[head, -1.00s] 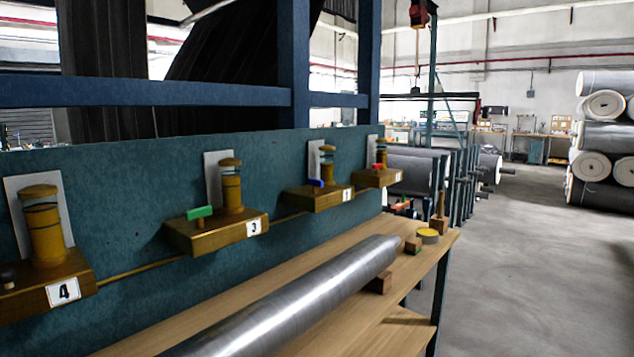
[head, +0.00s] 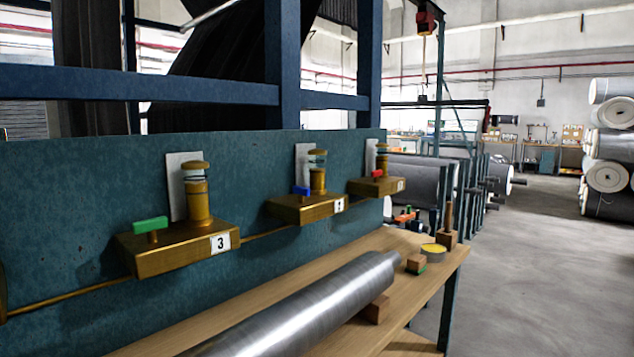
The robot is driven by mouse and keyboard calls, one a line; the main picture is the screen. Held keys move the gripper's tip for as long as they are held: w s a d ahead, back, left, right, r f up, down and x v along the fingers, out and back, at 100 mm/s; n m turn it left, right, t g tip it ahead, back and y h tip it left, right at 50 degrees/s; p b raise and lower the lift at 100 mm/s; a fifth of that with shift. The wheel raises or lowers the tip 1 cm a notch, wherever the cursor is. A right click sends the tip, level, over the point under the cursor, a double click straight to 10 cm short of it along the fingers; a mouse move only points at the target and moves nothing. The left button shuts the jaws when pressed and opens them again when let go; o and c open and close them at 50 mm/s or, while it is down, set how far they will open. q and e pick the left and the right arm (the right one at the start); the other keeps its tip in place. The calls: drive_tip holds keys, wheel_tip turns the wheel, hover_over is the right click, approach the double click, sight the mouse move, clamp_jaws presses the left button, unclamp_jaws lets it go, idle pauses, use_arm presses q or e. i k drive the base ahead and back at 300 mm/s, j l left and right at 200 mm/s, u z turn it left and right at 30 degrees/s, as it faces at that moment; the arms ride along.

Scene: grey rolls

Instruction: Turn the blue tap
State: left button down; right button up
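The blue tap (head: 301,191) is a small blue handle on a brass block (head: 308,209) fixed to the teal panel. The block bears a number plate that seems to read 2, and a brass cylinder with a clear band (head: 317,172) stands on it behind the tap. A green tap (head: 150,224) sits on the nearer block marked 3, to the left. A red tap (head: 377,173) sits on the farther block to the right. Neither of my grippers is in view.
A wooden bench (head: 425,285) runs below the panel. A long metal roller (head: 300,305) lies on it, with wooden blocks (head: 416,263) and a yellow-topped round tin (head: 433,251) at its far end. Open grey floor (head: 540,260) lies to the right. Fabric rolls (head: 608,174) are stacked at the far right.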

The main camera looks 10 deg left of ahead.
sight(302, 192)
drive_tip(key=i+l+u, duration=0.15)
drive_tip(key=u, duration=0.2)
drive_tip(key=i+l+u, duration=0.5)
drive_tip(key=u, duration=0.25)
drive_tip(key=i, duration=0.1)
